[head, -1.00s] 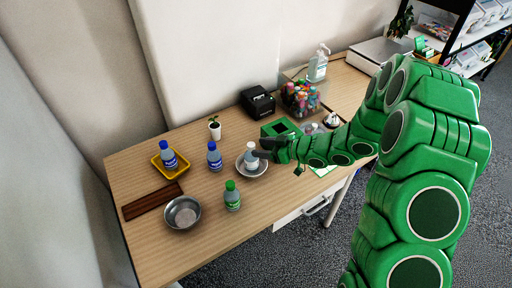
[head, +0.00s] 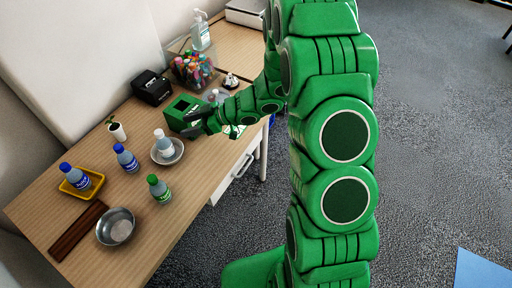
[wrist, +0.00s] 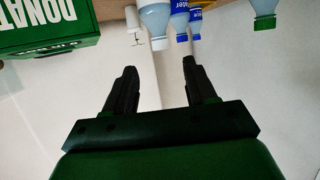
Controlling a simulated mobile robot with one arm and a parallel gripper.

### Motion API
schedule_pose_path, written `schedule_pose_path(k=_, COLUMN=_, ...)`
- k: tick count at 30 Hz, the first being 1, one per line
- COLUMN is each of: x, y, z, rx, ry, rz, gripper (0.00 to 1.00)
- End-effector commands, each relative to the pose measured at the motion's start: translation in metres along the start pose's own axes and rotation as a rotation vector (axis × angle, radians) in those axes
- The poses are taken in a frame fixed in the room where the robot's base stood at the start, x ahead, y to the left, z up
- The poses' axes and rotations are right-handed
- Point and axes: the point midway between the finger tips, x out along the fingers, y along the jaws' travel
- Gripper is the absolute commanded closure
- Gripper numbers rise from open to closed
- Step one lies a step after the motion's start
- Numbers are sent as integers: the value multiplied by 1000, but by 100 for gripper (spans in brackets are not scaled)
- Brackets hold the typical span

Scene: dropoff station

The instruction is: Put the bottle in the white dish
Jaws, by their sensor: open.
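A clear bottle with a white cap (head: 163,140) stands about upright in the white dish (head: 180,157) on the wooden table. In the wrist view, which looks upside down, the white-capped bottle (wrist: 155,18) is beyond my fingertips and apart from them. My gripper (head: 191,125) is open and empty, to the right of the dish and beside the green box. Its two dark fingers are spread in the wrist view (wrist: 158,66). The dish itself cannot be made out in the wrist view.
A green donation box (head: 180,108) stands right behind my gripper. Left of the dish are a blue-capped bottle (head: 127,160), a green-capped bottle (head: 159,191), a metal bowl (head: 116,228), a yellow tray (head: 95,189) holding another bottle, and a small plant (head: 116,131).

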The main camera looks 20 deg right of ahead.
Motion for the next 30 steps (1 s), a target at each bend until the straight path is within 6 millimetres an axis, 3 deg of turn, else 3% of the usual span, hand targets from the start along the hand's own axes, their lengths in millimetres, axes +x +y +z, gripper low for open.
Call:
schedule_pose_path(k=5, x=-6, y=14, z=-1, rx=-16, ry=-49, rz=53, gripper=44)
schedule_pose_path(k=11, x=-37, y=59, z=-5, rx=-48, ry=-213, rz=241, gripper=44)
schedule_pose_path(k=15, x=-72, y=87, z=-11, rx=-45, ry=-339, rz=389, gripper=44)
schedule_pose_path(k=21, x=-129, y=109, z=-20, rx=-3, ry=-504, rz=584, gripper=44)
schedule_pose_path(k=25, x=-170, y=111, z=-28, rx=47, ry=-601, rz=702, gripper=44)
schedule_pose_path(k=30, x=-222, y=98, z=-36, rx=143, ry=-718, rz=835, gripper=44)
